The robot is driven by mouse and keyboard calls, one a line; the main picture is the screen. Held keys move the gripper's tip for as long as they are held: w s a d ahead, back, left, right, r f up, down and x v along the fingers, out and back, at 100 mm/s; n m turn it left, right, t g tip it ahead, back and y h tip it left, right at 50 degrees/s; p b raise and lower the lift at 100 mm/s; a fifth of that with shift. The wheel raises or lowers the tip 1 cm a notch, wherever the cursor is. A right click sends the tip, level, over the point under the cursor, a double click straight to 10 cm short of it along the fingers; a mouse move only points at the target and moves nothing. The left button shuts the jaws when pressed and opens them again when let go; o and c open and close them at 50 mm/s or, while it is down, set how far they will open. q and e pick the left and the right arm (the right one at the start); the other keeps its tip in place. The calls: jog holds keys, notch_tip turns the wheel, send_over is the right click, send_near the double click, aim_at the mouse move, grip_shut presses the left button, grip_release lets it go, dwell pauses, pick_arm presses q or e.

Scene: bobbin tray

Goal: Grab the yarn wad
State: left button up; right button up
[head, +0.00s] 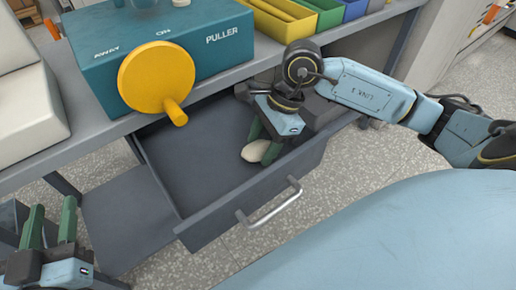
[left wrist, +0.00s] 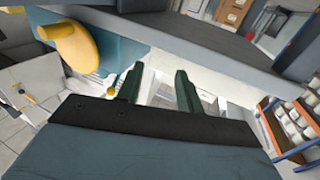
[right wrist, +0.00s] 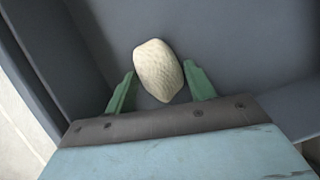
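The yarn wad (head: 255,151) is a cream, rounded lump inside the open grey drawer (head: 283,200), near its right front corner. My right gripper (head: 263,138) reaches down into the drawer at the wad. In the right wrist view the wad (right wrist: 158,70) lies between and slightly beyond the green fingertips (right wrist: 160,80), which are open with gaps showing on both sides. My left gripper (head: 50,222) is at the lower left in the head view, away from the drawer. Its green fingers (left wrist: 158,82) are apart with nothing between them.
A teal box (head: 215,50) with a yellow crank disc (head: 155,77) stands on the bench above the drawer. Yellow, green and blue bins (head: 325,14) line the back. The drawer's front wall and handle (head: 270,206) face me. The left part of the drawer is empty.

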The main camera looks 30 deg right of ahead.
jog(key=c, duration=0.5)
jog(key=shift+r, duration=0.1)
jog(key=shift+c, duration=0.2)
